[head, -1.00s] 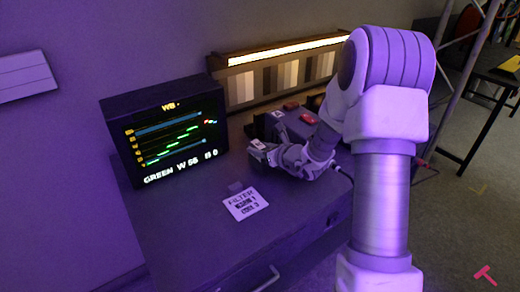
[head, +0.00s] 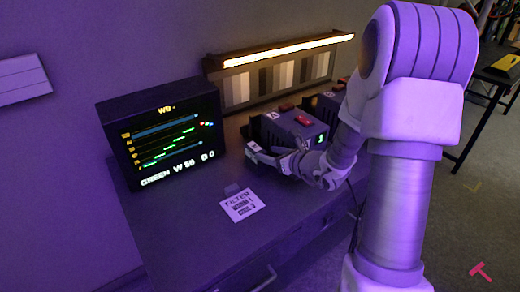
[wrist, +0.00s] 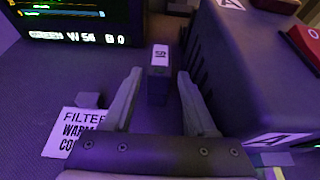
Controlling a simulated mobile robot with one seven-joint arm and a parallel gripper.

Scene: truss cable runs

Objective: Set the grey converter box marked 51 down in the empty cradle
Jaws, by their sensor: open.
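The grey converter box (wrist: 158,86) is a small upright block with a white label reading 51 on its top. In the wrist view it stands in the gap between my fingertips, with space visible on both sides. My gripper (wrist: 158,73) is open around it and not closed on it. In the head view the box's pale label (head: 253,147) shows at the tip of my gripper (head: 268,156), beside a dark unit. I cannot make out an empty cradle in either view.
A dark unit (head: 285,130) marked A with a red top piece stands close to my gripper's right; another is behind it. A monitor (head: 163,135) stands at left. A filter card (head: 242,205) lies on the bench (head: 200,240). A lit strip (head: 280,52) runs along the back.

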